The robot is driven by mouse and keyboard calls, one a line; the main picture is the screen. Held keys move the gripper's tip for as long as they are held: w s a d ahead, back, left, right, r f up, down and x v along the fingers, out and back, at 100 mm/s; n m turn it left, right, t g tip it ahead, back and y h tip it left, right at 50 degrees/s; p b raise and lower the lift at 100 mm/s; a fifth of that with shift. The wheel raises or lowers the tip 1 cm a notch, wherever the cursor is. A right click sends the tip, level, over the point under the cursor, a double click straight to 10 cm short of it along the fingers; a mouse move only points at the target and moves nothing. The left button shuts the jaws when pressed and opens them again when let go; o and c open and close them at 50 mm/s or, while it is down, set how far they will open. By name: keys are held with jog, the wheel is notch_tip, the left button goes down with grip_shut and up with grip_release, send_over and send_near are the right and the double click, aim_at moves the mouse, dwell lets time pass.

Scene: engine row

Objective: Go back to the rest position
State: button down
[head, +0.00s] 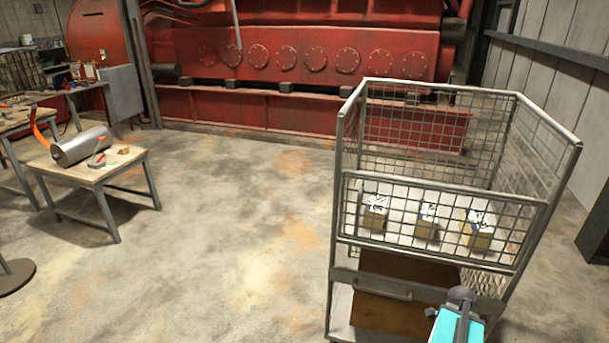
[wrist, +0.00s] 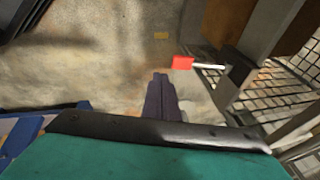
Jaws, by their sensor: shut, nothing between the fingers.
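My gripper (wrist: 160,82) shows in the wrist view. Its two dark fingers are together and hold nothing, with the concrete floor behind them. A teal part of my arm (head: 457,325) shows at the bottom right of the head view, in front of the cart's lower front. The fingers are not in sight in the head view.
A wire-mesh cart (head: 345,208) stands at the right, with three small boxes on its shelf and a brown panel below. A small table (head: 90,178) with a metal cylinder stands left. A red-tipped rod (wrist: 182,62) is near the fingers. Floor between is clear.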

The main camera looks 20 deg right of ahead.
jog(key=w+a+f+n, duration=0.3)
jog(key=w+a+f, duration=0.3)
jog(key=w+a, duration=0.6)
jog(key=a+f+n+y, duration=0.2)
jog(key=a+f+n, duration=0.35)
jog(key=a, duration=1.15)
jog(key=s+a+f+n+g+y, duration=0.1)
jog(key=s+a+f+n, duration=0.3)
jog(key=s+a+n, duration=0.4)
jog(key=s+a+f+n+g+y+b, duration=0.1)
jog(key=s+a+f+n+g, duration=0.3)
jog(key=s+a+n, duration=0.4)
jog(key=a+f+n, duration=0.1)
jog(key=a+n, duration=0.1)
jog(key=a, duration=0.3)
jog(key=shift+s+a+f+g, duration=0.2)
jog(key=shift+f+g, duration=0.1)
jog(key=shift+n, duration=0.25)
